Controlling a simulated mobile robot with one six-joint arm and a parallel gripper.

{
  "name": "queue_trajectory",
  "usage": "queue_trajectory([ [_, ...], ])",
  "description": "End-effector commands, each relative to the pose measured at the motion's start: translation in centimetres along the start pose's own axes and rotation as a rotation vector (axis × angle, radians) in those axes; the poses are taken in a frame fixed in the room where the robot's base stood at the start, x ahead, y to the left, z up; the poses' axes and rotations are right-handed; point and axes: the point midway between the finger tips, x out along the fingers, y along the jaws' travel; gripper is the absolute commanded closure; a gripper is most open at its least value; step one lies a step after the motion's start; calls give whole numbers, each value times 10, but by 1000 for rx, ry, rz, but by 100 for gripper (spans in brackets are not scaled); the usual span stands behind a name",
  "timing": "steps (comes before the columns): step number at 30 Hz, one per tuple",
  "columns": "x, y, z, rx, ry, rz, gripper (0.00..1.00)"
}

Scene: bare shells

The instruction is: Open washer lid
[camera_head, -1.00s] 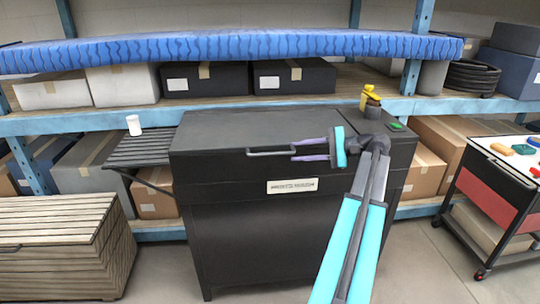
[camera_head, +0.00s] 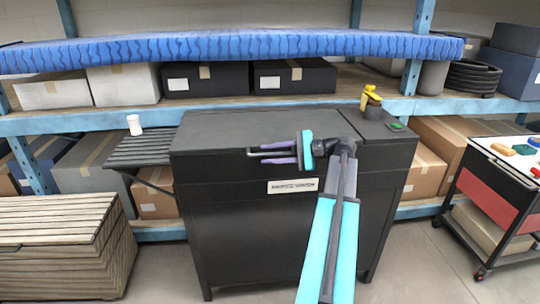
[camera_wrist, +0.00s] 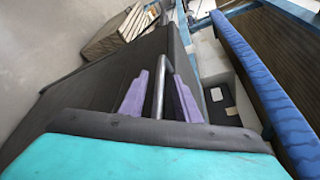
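The washer is a black cabinet (camera_head: 245,235) with a closed flat lid (camera_head: 240,125) on top. A bar handle (camera_head: 256,153) runs along the lid's upper front edge; it also shows in the wrist view (camera_wrist: 159,85). My gripper (camera_head: 265,154) comes from the right, its two purple fingers at the handle's level. In the wrist view my gripper (camera_wrist: 158,92) is open, with one finger on each side of the bar and gaps visible. Whether either finger touches the bar cannot be told.
Yellow and dark items and a green piece (camera_head: 395,125) stand on the cabinet's right top. A slatted side shelf (camera_head: 140,150) with a white cup (camera_head: 134,124) is at left. A tool cart (camera_head: 500,195) stands right, a slatted chest (camera_head: 60,245) left. A blue shelf rack is behind.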

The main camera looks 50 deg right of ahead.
Motion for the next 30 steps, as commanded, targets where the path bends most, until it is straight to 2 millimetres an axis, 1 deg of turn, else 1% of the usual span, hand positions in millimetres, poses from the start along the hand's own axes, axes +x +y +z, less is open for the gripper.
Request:
queue_trajectory([
  [5,0,0,0,0,0,0,71],
  [8,0,0,0,0,1,0,86],
  [10,-1,0,0,0,1,0,98],
  [11,-1,0,0,0,1,-1,100],
  [15,-1,0,0,0,1,-1,100],
  [16,4,6,11,0,2,-1,100],
  [17,2,3,5,0,2,-1,100],
  [19,0,1,2,1,-1,0,100],
  [25,1,-4,3,7,-4,5,100],
  [30,4,-14,7,22,-7,13,100],
])
